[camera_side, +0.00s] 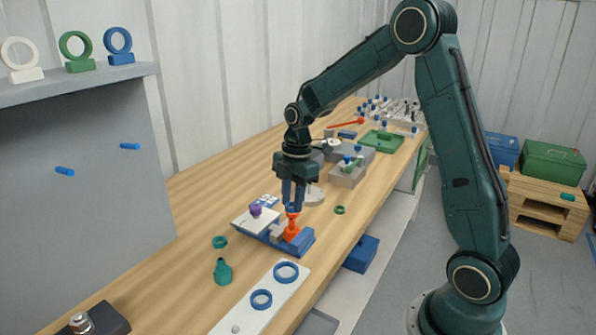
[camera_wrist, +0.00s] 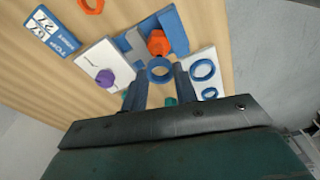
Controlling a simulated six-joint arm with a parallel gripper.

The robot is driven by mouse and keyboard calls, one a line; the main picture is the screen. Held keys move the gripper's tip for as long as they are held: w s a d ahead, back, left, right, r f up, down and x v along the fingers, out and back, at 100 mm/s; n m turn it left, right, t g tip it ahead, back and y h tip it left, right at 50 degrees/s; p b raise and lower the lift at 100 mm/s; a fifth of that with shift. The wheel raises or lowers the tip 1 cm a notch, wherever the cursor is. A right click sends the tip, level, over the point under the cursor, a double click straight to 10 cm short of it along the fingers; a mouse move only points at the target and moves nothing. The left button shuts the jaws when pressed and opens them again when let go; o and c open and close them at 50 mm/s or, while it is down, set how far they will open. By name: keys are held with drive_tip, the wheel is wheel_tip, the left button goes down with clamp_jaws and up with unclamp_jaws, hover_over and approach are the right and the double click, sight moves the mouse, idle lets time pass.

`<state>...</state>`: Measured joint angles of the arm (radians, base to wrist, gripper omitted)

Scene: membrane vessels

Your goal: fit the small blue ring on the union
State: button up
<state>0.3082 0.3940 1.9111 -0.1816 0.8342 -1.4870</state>
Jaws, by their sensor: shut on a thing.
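A small blue ring (camera_wrist: 160,70) sits between the fingers of my gripper (camera_wrist: 160,82) in the wrist view, and my gripper is shut on it. In the side view my gripper (camera_side: 292,205) points down, with the ring (camera_side: 291,207) at its fingertips, close over the orange union (camera_side: 291,230). The union stands upright on a blue fixture (camera_side: 302,246). In the wrist view the orange union (camera_wrist: 158,42) shows just beyond the ring. I cannot tell whether ring and union touch.
A white plate with a purple knob (camera_side: 255,210) adjoins the fixture. A white board (camera_side: 240,318) with two blue rings lies in front. A teal bottle (camera_side: 222,272), teal ring (camera_side: 219,242) and green ring (camera_side: 340,209) stand nearby. Grey blocks (camera_side: 347,175) and a green tray (camera_side: 381,142) are farther back.

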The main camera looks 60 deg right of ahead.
sight(292, 219)
drive_tip(key=shift+f, duration=2.75)
drive_tip(key=o, duration=1)
drive_tip(key=shift+r, duration=0.1)
wheel_tip(292, 219, up, 13)
drive_tip(key=d, duration=0.1)
drive_tip(key=shift+s+d+r, duration=0.2)
drive_tip(key=shift+s+d, duration=0.05)
drive_tip(key=shift+d, duration=0.05)
